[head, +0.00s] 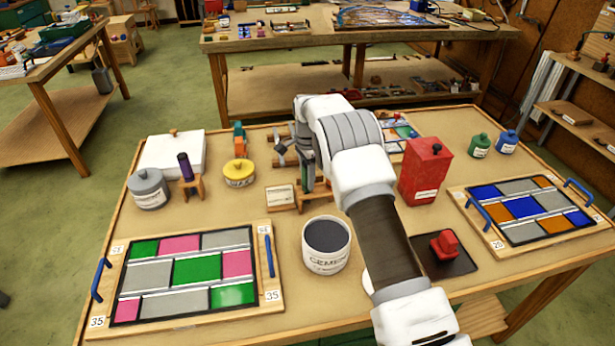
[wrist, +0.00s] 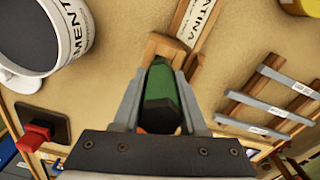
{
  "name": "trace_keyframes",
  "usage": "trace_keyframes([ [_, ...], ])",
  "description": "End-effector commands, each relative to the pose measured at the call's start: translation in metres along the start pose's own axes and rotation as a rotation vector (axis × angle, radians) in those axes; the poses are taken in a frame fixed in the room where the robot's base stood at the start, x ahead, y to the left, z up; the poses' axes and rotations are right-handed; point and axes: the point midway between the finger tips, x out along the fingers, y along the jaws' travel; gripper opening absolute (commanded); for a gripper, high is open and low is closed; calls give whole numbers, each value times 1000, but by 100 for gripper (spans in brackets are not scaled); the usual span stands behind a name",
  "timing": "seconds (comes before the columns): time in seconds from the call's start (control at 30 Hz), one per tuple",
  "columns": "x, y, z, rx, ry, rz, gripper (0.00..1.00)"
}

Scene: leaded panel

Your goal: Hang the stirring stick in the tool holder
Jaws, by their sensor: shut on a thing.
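My gripper (head: 304,168) points down over the middle of the table, shut on a green, faceted handle (wrist: 161,98), which I take to be the stirring stick. The green also shows in the head view (head: 305,180), partly hidden by the fingers. A small wooden stand (head: 315,194), apparently the tool holder, is right below and around the green handle. It also shows just beyond the fingertips in the wrist view (wrist: 165,48). I cannot tell whether the stick rests in the stand. The stick's lower end is hidden.
The Patina label block (head: 281,196) lies beside the stand. The cement pot (head: 326,247) stands in front, a yellow tin (head: 239,173) to the left, a red can (head: 425,172) to the right. A rack with grey strips (wrist: 276,112) is close behind. Glass panels lie at both sides.

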Motion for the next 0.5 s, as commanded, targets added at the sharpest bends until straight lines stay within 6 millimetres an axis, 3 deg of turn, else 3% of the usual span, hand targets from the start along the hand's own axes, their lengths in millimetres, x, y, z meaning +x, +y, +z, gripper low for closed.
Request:
trace_keyframes([
  [0.13,0,0,0,0,0,0,0],
  [0.17,0,0,0,0,0,0,47],
  [0.3,0,0,0,0,0,0,72],
  [0.33,0,0,0,0,0,0,77],
  [0.5,0,0,0,0,0,0,77],
])
